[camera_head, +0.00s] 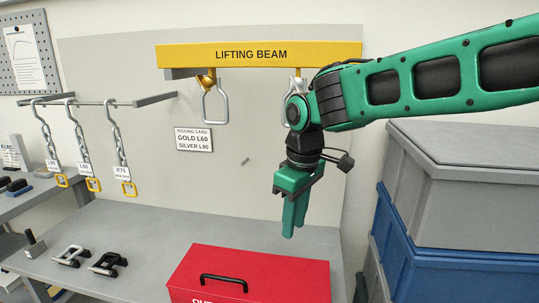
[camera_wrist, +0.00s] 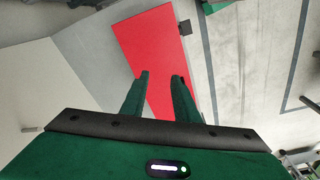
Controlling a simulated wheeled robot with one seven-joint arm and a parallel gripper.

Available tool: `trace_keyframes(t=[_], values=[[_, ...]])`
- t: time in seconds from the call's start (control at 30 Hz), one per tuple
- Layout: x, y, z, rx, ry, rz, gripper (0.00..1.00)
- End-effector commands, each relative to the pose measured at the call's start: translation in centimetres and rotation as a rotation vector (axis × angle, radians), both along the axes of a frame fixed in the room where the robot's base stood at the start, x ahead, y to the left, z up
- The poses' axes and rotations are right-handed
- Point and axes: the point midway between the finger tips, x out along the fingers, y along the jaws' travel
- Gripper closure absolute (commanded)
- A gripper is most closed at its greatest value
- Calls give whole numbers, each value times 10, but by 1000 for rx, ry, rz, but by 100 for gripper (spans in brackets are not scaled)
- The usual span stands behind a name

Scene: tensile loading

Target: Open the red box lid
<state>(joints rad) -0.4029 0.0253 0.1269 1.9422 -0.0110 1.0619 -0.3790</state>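The red box (camera_head: 285,270) stands at the front of the grey bench, cut off by the lower picture edge. Its lid looks shut, with a black handle (camera_head: 223,280) on top and partly cut-off white lettering near the front. In the wrist view the red box (camera_wrist: 150,40) lies beyond the fingers, with a small dark part at its edge; the handle does not show there. My gripper (camera_head: 294,225) hangs above the back right part of the box, fingers down and apart from it. In the wrist view its fingers (camera_wrist: 161,76) are spread with nothing between them.
A yellow lifting beam (camera_head: 330,54) with a hanging silver link (camera_head: 216,105) is behind. Chains (camera_head: 119,145) hang from a rack at left. Two shackles (camera_head: 106,264) lie on the bench (camera_head: 170,225). Grey and blue crates (camera_head: 460,190) stand at right.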

Motion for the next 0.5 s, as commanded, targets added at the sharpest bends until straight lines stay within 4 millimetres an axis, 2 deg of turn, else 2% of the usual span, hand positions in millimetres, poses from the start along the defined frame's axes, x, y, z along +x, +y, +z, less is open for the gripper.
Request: trace_keyframes(t=[0.03, 0.2, 0.3, 0.5], values=[[-1, -26, -2, 9, -20, -76, 72], [-14, -113, -16, 53, -102, -374, 72], [-27, -150, -25, 77, -142, -514, 72], [-50, -199, -39, 115, -202, -716, 72]])
